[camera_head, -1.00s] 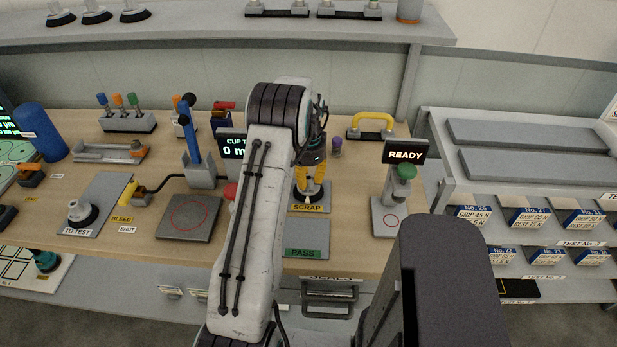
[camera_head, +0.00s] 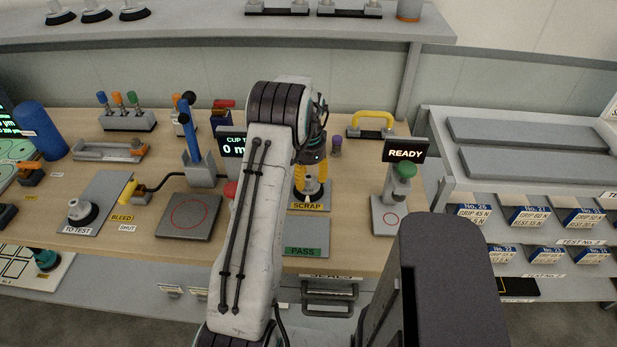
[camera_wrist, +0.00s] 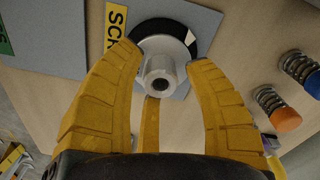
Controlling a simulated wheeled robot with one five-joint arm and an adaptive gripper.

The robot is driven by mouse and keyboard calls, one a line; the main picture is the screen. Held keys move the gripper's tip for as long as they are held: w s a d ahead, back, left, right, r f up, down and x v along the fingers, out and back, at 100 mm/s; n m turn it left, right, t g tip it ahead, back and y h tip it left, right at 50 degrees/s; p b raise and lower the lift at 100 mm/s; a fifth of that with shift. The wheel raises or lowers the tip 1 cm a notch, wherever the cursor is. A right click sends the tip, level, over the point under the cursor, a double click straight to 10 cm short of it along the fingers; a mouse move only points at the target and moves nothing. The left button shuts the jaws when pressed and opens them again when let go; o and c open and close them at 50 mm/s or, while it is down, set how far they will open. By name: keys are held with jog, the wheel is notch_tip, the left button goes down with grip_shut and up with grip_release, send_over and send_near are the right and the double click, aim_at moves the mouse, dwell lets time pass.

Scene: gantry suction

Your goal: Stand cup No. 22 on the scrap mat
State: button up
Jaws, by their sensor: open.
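A suction cup (camera_wrist: 160,68) with a pale metal stem and a black rim stands upright on the grey scrap mat (camera_wrist: 207,24), beside the yellow SCRAP label (camera_wrist: 115,24). No number can be read on it. The same cup (camera_head: 312,187) shows below my fingers in the head view. My gripper (camera_wrist: 165,58) is open, its yellow fingers spread on either side of the stem, with a visible gap to it. A third finger lies behind, in the lower middle of the wrist view. My arm hides part of the bench left of the mat.
Another cup (camera_head: 80,211) stands on the TO TEST mat. The PASS mat (camera_head: 307,230) lies empty in front of the scrap mat. A READY stand (camera_head: 402,190) is to the right. Two spring plungers (camera_wrist: 275,105) show right of the scrap mat in the wrist view.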

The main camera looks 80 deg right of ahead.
notch_tip(320, 180, up, 12)
jog(key=shift+b, duration=0.45)
dwell(0.9)
